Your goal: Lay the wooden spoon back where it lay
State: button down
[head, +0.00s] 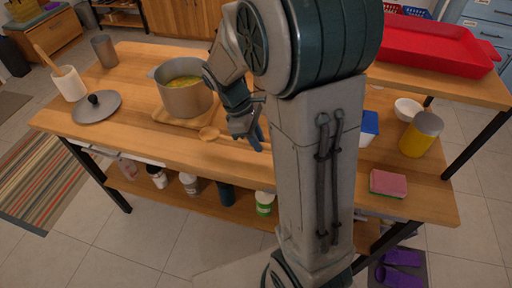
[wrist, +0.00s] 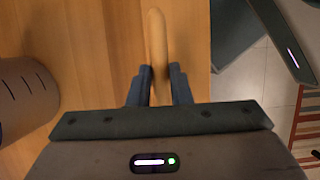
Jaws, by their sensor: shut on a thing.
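The wooden spoon shows in the head view as a light round bowl (head: 209,133) at or just above the wooden table, in front of the pot. Its handle is mostly hidden by my gripper (head: 254,138). In the wrist view the spoon's pale handle (wrist: 157,40) runs between the two blue fingers of my gripper (wrist: 158,82), which is shut on it. The wooden table top lies beneath it. I cannot tell whether the spoon touches the table.
A pot (head: 185,98) of yellow food stands on a wooden board (head: 163,117). A lid (head: 97,106) and a white crock (head: 69,83) with a wooden utensil are at left. A pink sponge (head: 388,183) and yellow canister (head: 420,137) are at right. The table's front left is clear.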

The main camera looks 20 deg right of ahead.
aim_at(256, 157)
jog(key=shift+w+f, duration=0.15)
jog(key=shift+w, duration=0.05)
jog(key=shift+f, duration=2)
jog(key=shift+f+b, duration=0.1)
jog(key=shift+b, duration=0.25)
jog(key=c, duration=1.3)
grip_release()
